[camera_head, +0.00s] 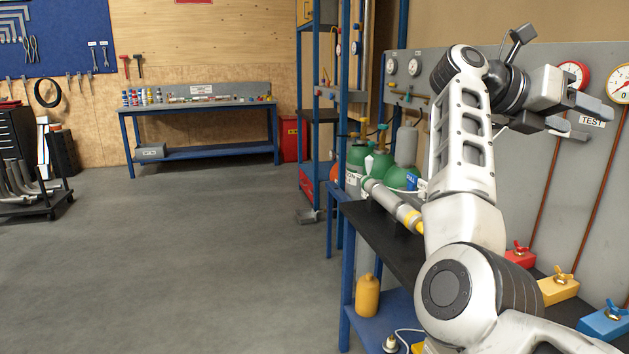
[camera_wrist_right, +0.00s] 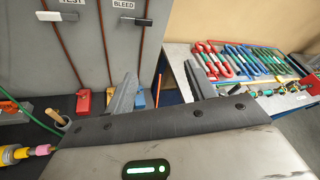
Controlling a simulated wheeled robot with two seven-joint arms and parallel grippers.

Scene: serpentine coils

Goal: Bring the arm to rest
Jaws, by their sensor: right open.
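My right arm is white and reaches up over the right-hand bench in the head view. Its gripper (camera_head: 590,119) is raised in front of the grey gauge panel (camera_head: 545,75), with its jaws apart and nothing visible between them. My left gripper is not in view.
The dark bench top (camera_head: 385,232) lies below the arm, with green gas bottles (camera_head: 381,166) behind and red, yellow (camera_head: 558,290) and blue valve blocks at right. In the wrist view, colourful pieces (camera_wrist_right: 240,62) lie on another bench. Open floor (camera_head: 190,250) is left.

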